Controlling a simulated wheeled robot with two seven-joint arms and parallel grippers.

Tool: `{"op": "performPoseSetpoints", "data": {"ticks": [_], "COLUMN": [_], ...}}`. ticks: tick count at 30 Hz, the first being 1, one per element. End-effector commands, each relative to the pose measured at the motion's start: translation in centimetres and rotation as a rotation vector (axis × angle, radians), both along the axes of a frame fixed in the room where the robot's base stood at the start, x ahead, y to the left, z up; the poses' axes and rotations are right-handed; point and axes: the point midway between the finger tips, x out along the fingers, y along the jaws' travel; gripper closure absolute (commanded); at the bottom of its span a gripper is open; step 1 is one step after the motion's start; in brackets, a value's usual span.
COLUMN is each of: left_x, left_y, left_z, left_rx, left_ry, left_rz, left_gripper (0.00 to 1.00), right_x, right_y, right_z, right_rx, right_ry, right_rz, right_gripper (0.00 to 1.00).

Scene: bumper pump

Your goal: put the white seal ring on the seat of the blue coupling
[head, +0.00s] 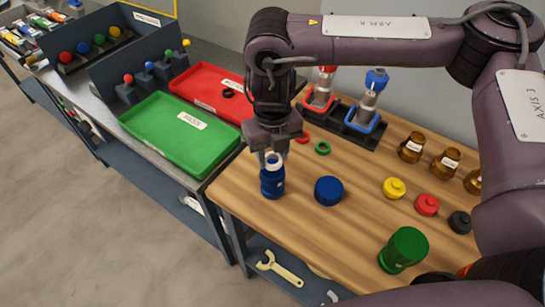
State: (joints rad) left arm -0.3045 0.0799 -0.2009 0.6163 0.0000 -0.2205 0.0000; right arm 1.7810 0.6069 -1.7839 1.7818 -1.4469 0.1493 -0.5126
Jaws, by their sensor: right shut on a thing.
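My right gripper (272,153) points straight down near the wooden table's left edge, shut on the white seal ring (273,160). The ring shows as a small white band between the fingertips. Directly below it stands the blue coupling (272,184), upright on the table. The ring is at the coupling's top; I cannot tell whether it touches the seat, because the fingers and ring cover that top. My left gripper is not in view.
A blue cap (328,190) stands just right of the coupling. A green ring (322,148) and red ring (302,138) lie behind. A dark stand (350,133) holds pump parts. Green (160,140) and red (190,82) trays lie left. A green jar (403,250) stands at front right.

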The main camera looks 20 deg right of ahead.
Motion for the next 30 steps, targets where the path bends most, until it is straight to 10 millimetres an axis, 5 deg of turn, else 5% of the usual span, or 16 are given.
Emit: {"op": "performPoseSetpoints", "data": {"ticks": [4, 16, 17, 21, 30], "left_x": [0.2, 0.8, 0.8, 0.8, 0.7], "left_y": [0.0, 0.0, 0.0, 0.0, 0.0], "left_z": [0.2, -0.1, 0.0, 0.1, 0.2], "left_rx": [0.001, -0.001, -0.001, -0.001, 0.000], "left_ry": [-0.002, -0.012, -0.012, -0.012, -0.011], "left_rz": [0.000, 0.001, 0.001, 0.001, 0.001], "left_gripper": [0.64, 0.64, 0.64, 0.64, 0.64], "right_x": [0.0, 0.0, 0.0, 0.0, 0.0], "right_y": [0.0, 0.0, 0.0, 0.0, 0.0], "right_z": [-1.6, -2.2, -2.0, -2.0, -1.8], "right_rx": [0.001, 0.001, 0.001, 0.001, 0.001], "right_ry": [0.001, 0.000, -0.001, -0.001, -0.001], "right_rz": [0.000, -0.001, 0.000, -0.001, 0.000], "right_gripper": [0.84, 0.84, 0.59, 0.41, 0.41]}}
